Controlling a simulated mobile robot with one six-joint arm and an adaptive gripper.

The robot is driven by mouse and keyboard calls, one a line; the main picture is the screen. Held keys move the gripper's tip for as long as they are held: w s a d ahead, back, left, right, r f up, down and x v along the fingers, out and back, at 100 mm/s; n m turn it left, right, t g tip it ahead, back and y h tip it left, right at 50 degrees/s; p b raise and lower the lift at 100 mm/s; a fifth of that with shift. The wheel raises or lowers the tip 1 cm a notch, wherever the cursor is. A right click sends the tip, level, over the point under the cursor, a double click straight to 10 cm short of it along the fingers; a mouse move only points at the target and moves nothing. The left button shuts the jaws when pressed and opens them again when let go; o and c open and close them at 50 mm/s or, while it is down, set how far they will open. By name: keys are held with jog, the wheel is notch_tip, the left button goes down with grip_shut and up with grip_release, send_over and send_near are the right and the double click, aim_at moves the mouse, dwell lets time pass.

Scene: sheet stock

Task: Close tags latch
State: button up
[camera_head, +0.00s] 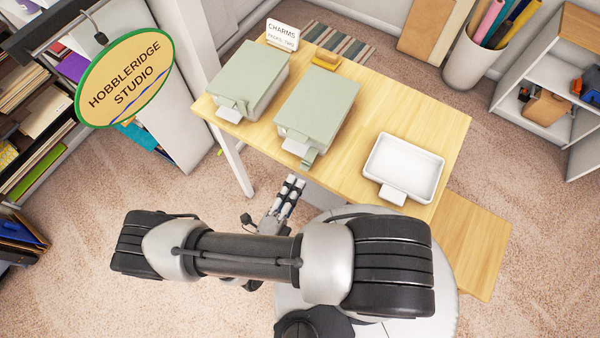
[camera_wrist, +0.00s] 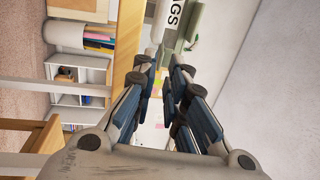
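Two grey-green lidded boxes stand on the wooden table in the head view, a left box (camera_head: 250,78) and a right box (camera_head: 320,100). Both lids look down. Each has a white label at its front, too small to read, so I cannot tell which is tags. A small green latch (camera_head: 309,158) sticks out at the right box's front.
A white tray (camera_head: 378,185) with a blank-looking label sits at the table's right front. A "CHARMS" card (camera_head: 282,36) and a yellow-brown block (camera_head: 326,60) stand behind the boxes. A hanging "Hobbleridge Studio" sign (camera_head: 125,78) is at left. The table (camera_head: 425,122) is bare between right box and tray.

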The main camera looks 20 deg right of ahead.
aim_at(309, 158)
jog(key=shift+x, duration=1.95)
grip_shut()
jog(key=shift+r, duration=0.1)
